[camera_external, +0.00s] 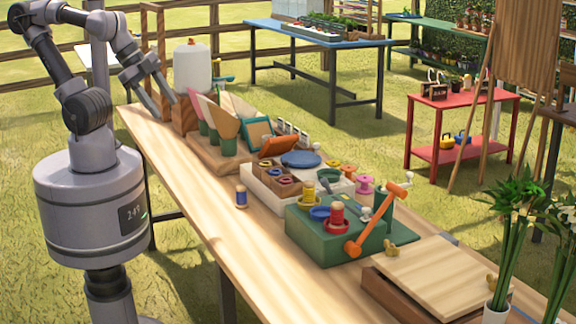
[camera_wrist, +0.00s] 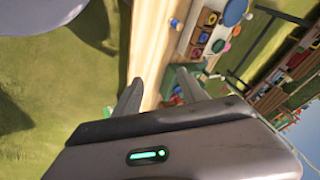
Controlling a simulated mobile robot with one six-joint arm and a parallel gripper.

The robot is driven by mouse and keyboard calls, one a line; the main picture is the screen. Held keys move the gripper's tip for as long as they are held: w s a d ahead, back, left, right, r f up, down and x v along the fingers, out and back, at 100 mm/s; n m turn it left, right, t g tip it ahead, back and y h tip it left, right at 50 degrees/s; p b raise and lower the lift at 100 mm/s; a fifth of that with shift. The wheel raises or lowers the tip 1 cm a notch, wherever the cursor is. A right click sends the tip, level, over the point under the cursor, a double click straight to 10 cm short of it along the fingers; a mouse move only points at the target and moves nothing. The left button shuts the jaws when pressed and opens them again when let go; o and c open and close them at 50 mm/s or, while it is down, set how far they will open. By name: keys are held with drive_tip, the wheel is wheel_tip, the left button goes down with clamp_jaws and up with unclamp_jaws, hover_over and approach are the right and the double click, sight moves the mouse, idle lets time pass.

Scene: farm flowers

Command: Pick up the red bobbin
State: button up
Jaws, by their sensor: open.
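A red bobbin (camera_external: 337,221), with a wide red base and a tan-orange top, stands on the green box-shaped stand (camera_external: 310,228) on the long wooden table. My gripper (camera_external: 165,106) is open and empty at the far left end of the table, well away from the bobbin, near the white rounded container. Small red and blue shapes show beside the right finger there, too small to tell for certain.
A blue bobbin (camera_external: 241,197) stands alone on the table. Yellow (camera_external: 308,195) and pink (camera_external: 365,188) bobbins stand near the red one. An orange crank (camera_external: 372,225) is on the green stand's right. A white tray (camera_external: 262,190) and a wooden box (camera_external: 435,275) flank the stand.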

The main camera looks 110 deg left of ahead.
idle(0.3)
drive_tip(key=w+d+r+p, duration=0.15)
drive_tip(key=w+r, duration=0.25)
drive_tip(key=w, duration=0.4)
drive_tip(key=n+h+p, duration=0.2)
drive_tip(key=n+p, duration=0.2)
drive_tip(key=p, duration=0.3)
hover_over(334, 203)
drive_tip(key=s, duration=0.8)
wheel_tip(334, 203, down, 9)
drive_tip(key=b+x, duration=0.4)
drive_tip(key=x, duration=1.3)
drive_tip(key=shift+f+b, duration=0.15)
drive_tip(key=shift+b, duration=0.2)
drive_tip(key=shift+s, duration=0.1)
clamp_jaws()
